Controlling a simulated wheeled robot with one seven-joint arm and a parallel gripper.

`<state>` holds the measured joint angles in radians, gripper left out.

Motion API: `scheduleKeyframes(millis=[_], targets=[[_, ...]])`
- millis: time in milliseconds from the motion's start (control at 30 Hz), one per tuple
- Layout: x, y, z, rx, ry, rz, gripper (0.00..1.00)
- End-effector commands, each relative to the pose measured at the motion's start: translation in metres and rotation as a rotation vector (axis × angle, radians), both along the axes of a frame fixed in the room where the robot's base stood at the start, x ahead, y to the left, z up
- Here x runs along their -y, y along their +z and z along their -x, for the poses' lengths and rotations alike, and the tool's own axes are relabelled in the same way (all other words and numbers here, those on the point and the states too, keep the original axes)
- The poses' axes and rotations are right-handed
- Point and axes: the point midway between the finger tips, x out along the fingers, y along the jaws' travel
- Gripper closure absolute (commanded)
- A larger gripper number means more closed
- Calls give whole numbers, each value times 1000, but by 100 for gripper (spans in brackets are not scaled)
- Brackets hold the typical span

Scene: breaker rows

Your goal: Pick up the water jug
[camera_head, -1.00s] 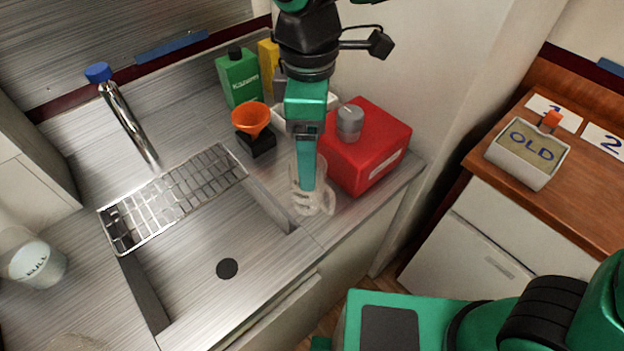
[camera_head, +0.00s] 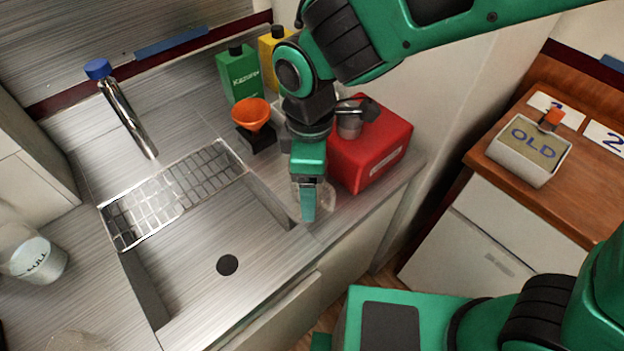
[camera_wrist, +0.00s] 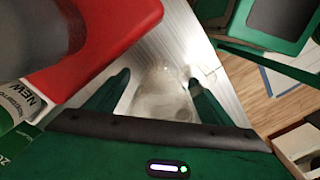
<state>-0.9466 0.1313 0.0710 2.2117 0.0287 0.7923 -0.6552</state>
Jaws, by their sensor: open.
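A clear jug (camera_head: 327,204) stands on the counter right of the sink, mostly hidden behind my gripper (camera_head: 308,214) in the head view. My gripper points down over it. In the wrist view the clear jug (camera_wrist: 160,92) shows between my two open fingers, which are apart on either side of it. I cannot tell whether either finger touches it. A second clear vessel (camera_head: 36,258), with a label that seems to read "FULL", stands on the counter at the far left.
A red box (camera_head: 378,150) stands close beside my gripper on the right. An orange funnel (camera_head: 251,115), a green bottle (camera_head: 239,75) and a yellow bottle (camera_head: 270,58) stand behind. The sink (camera_head: 200,245) is empty, with a wire rack (camera_head: 175,193) across it. A tray marked "OLD" (camera_head: 528,152) sits on the wooden cabinet.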

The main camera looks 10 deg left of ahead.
Motion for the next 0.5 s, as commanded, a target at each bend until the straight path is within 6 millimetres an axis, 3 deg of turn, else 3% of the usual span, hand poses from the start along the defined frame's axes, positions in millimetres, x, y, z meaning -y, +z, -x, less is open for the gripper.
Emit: scheduleKeyframes(millis=[133, 333, 500], targets=[[0, 0, 0, 0, 0, 0, 25], [0, 0, 0, 0, 0, 0, 70], [0, 0, 0, 0, 0, -1, 70]])
